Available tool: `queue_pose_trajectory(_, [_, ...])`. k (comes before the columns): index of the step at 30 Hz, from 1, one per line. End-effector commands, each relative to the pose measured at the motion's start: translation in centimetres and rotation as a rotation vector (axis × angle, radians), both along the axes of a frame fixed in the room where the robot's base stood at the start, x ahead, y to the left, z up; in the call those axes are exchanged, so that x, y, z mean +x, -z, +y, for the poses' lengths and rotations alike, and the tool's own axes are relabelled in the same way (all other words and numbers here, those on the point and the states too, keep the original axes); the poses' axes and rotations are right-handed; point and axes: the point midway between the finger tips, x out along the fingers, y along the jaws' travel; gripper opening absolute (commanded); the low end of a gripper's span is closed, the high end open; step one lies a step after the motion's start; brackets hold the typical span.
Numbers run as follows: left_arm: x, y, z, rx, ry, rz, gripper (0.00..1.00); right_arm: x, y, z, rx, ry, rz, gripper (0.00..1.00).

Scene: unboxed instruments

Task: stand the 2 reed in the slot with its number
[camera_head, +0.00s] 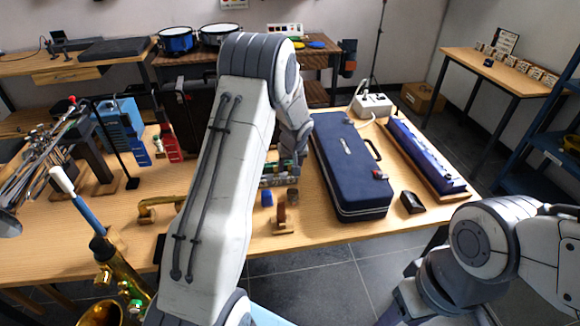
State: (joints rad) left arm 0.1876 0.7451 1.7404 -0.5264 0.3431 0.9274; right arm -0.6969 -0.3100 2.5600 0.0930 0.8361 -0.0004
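My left arm reaches up from the bottom middle and bends down over the table. My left gripper (287,166) is mostly hidden by its own arm, and I cannot tell whether it is open or shut. Just below it is a small dark rack (279,181) with coloured parts, partly covered by the arm; this may be the slotted holder. No number on it can be read. I cannot make out the 2 reed. My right arm is at the bottom right, and its gripper is not in view.
A small blue item (267,198) and a brown piece on a wooden stand (282,218) are in front of the rack. A navy case (350,170) lies to the right, with a long blue case (425,155) beyond. A brass saxophone (125,275) stands front left.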

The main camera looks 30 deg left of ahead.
Motion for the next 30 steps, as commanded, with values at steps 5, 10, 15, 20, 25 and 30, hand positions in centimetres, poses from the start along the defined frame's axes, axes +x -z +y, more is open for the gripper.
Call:
queue_pose_trajectory(5, [0.0,0.0,0.0,0.0,0.0,0.0,0.53,0.0,0.0,0.0,0.0,0.0,0.0,0.55])
queue_pose_trajectory(10, [-0.1,-0.5,-0.1,0.0,-0.001,-0.001,0.53,0.0,0.0,0.0,0.0,0.0,0.0,0.55])
queue_pose_trajectory(15, [-0.8,-2.9,-0.7,0.0,0.001,-0.005,0.53,0.0,0.0,0.0,0.0,0.0,0.0,0.55])
queue_pose_trajectory(20, [-1.9,-6.0,-1.4,0.001,0.0,-0.005,0.53,0.0,0.1,0.0,0.0,0.0,0.0,0.55])
queue_pose_trajectory(25, [-2.7,-8.4,-2.1,0.001,0.0,-0.003,0.53,0.0,0.1,0.0,0.0,0.0,0.0,0.55])
queue_pose_trajectory(30, [-3.2,-9.5,-2.4,0.0,0.001,0.0,0.53,0.0,0.1,0.0,0.0,0.0,0.0,0.55])
